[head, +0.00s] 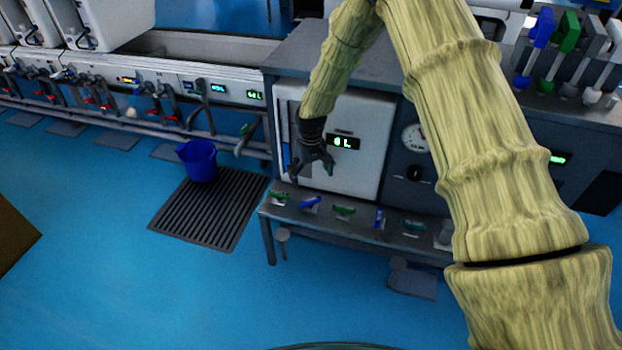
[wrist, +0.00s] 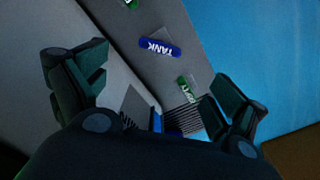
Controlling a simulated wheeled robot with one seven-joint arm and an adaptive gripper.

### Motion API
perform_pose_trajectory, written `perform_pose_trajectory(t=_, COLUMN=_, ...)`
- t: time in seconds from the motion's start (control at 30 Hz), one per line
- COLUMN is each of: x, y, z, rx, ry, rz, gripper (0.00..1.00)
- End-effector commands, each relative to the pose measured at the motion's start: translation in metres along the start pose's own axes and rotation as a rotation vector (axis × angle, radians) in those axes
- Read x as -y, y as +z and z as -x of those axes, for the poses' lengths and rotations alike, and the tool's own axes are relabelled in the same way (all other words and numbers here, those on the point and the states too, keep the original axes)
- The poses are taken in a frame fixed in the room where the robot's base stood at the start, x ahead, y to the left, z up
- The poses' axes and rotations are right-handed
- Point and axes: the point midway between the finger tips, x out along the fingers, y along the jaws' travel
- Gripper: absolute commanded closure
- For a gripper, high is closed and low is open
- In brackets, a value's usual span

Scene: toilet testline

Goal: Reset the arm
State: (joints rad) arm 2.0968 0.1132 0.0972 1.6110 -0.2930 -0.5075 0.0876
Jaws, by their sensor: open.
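My gripper (head: 314,165) hangs at the end of my arm in front of the white panel with a green readout (head: 343,142). It is above the grey shelf (head: 352,227) and holds nothing. In the wrist view my gripper (wrist: 160,105) has its two dark fingers spread wide. Between and beyond them lie a blue tag reading TANK (wrist: 160,47) and a green tag (wrist: 187,88). My arm's upper links cover part of the grey cabinet in the head view.
Several green and blue tags lie along the shelf, among them a blue one (head: 311,203). A blue bucket (head: 198,160) stands on a dark slatted grate (head: 209,208) at the left. A row of valves (head: 150,95) runs behind. Blue floor (head: 150,290) is clear in front.

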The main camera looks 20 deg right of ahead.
Motion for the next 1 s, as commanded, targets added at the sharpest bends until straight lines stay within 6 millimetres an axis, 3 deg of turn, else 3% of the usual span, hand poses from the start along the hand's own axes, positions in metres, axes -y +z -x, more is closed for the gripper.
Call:
perform_pose_trajectory(t=0.43, x=0.000, y=0.000, z=0.000, rx=0.000, ry=0.000, rz=0.000, gripper=0.04)
perform_pose_trajectory(t=0.57, x=0.005, y=0.013, z=-0.015, rx=0.004, ry=-0.008, rz=0.000, gripper=0.04)
perform_pose_trajectory(t=0.67, x=0.014, y=0.039, z=-0.042, rx=0.007, ry=-0.026, rz=-0.005, gripper=0.04)
perform_pose_trajectory(t=0.77, x=0.025, y=0.080, z=-0.077, rx=0.011, ry=-0.048, rz=-0.014, gripper=0.04)
perform_pose_trajectory(t=1.0, x=0.051, y=0.199, z=-0.146, rx=0.010, ry=-0.084, rz=-0.056, gripper=0.04)
